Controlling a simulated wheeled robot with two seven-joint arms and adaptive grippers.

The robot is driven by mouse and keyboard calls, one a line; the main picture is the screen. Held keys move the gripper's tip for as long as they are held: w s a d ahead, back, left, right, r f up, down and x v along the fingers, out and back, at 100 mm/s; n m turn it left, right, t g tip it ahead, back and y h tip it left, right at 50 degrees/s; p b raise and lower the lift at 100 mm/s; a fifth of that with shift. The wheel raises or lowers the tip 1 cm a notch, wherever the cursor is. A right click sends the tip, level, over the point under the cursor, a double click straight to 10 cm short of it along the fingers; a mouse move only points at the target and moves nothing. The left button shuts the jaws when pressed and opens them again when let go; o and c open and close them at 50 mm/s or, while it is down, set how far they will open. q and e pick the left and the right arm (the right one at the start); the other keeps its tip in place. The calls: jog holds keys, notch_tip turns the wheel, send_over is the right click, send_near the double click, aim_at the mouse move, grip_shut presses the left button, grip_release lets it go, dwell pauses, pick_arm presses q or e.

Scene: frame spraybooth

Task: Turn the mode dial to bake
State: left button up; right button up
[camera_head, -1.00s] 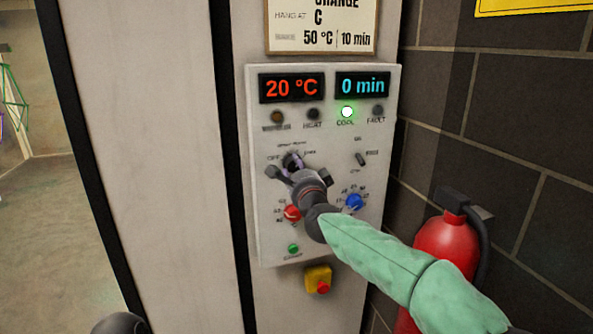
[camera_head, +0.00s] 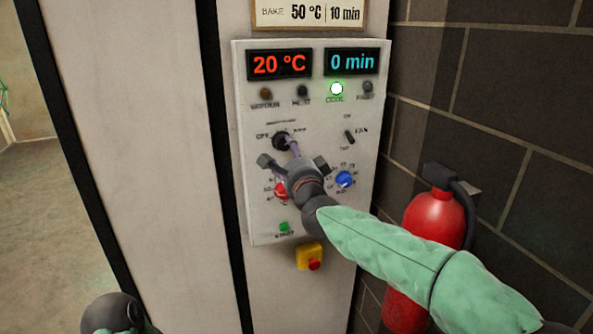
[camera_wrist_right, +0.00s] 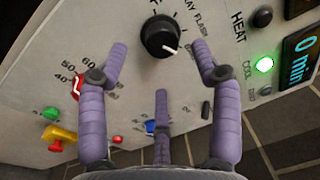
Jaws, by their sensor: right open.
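The mode dial (camera_head: 281,141) is a black round knob at the upper left of the control panel, with OFF printed to its left. In the right wrist view the dial (camera_wrist_right: 160,37) shows a white pointer mark aimed up and right on the panel. A fingertip partly covers the lettering there, so I cannot read which label it marks. My right gripper (camera_head: 291,157) is in front of and below the dial. The wrist view shows its purple fingers (camera_wrist_right: 158,58) spread, one to each side of the dial, with nothing held. My left gripper's fingers do not show.
The panel (camera_head: 250,215) also bears a red knob (camera_head: 281,190), a blue knob (camera_head: 344,179), a fan switch (camera_head: 349,136) and a green button (camera_head: 284,227). A yellow box with a red button (camera_head: 309,257) sits below. A red extinguisher (camera_head: 432,225) stands at right.

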jog(key=v, duration=0.6)
jog(key=shift+s, duration=0.4)
jog(key=shift+f, duration=0.1)
notch_tip(320, 180, down, 22)
jog(key=w+d+n+g, duration=0.2)
jog(key=w+n+g, duration=0.1)
jog(key=n+g, duration=0.1)
jog(key=s+d+f+n+g+h+p, duration=0.1)
jog(key=s+d+f+n+g, duration=0.15)
jog(key=f, duration=0.75)
jog(key=s+d+f+n+g+h, duration=0.15)
jog(key=s+f, duration=0.25)
jog(key=f, duration=0.7)
jog(key=s+d+f+n+g+p, duration=0.1)
jog(key=s+f+g, duration=0.2)
jog(key=s+f, duration=0.45)
jog(key=s+d+f+n+g, duration=0.1)
jog(key=s+f+n+g, duration=0.15)
jog(key=s+f, duration=0.45)
jog(key=s+f+g+y, duration=0.1)
jog(key=s+f+g, duration=0.1)
jog(key=s+f, duration=0.2)
jog(key=s+f+n+g+y, duration=0.1)
jog(key=s+f, duration=0.3)
jog(key=s, duration=0.7)
jog(key=shift+a+g, duration=0.25)
jog(key=shift+g, duration=0.4)
jog(key=shift+n, duration=0.25)
